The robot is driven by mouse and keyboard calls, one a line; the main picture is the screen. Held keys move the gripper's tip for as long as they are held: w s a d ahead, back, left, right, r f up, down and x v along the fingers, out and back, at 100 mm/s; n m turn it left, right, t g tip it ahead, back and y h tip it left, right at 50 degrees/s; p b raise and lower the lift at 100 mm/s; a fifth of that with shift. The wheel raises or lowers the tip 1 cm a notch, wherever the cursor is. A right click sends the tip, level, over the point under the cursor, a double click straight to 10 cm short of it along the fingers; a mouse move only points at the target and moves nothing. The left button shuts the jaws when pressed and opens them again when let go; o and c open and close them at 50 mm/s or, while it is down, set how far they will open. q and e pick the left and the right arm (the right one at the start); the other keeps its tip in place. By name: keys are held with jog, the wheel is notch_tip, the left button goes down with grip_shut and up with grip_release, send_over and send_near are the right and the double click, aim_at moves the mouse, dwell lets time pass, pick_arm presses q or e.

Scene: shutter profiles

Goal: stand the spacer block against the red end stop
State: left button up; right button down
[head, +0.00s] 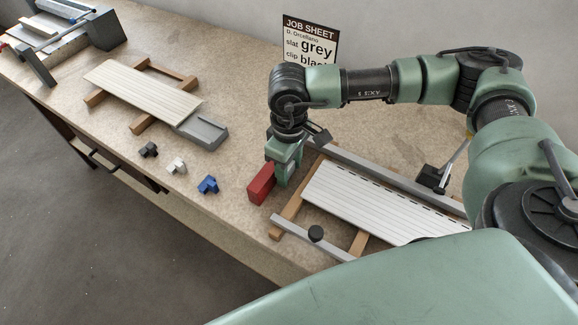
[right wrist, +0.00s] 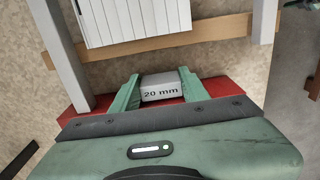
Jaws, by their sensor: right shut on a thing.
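The spacer block (right wrist: 160,90) is light grey and marked "20 mm". My right gripper (right wrist: 160,92) is shut on it, with one green finger at each side. The red end stop (right wrist: 222,88) shows on both sides of the fingers in the right wrist view; the block looks right beside it, on the slat side, but I cannot tell if they touch. In the head view the red end stop (head: 262,184) lies at the left end of the slat frame, with my right gripper (head: 283,178) low beside it, hiding the block. My left gripper is not in view.
White slats (head: 375,205) lie on wooden bars between a long grey rail (head: 385,175) and a short front rail (head: 310,237) with a black knob. Black, white and blue clips (head: 208,185) lie to the left. A job sheet (head: 309,40) stands behind.

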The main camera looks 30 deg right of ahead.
jog(key=c, duration=0.7)
grip_release()
jog(key=shift+o, duration=0.2)
jog(key=shift+r, duration=0.5)
notch_tip(320, 180, up, 6)
jog(key=shift+r+b, duration=0.1)
jog(key=shift+b, duration=0.75)
jog(key=shift+r, duration=0.3)
jog(key=shift+r, duration=0.1)
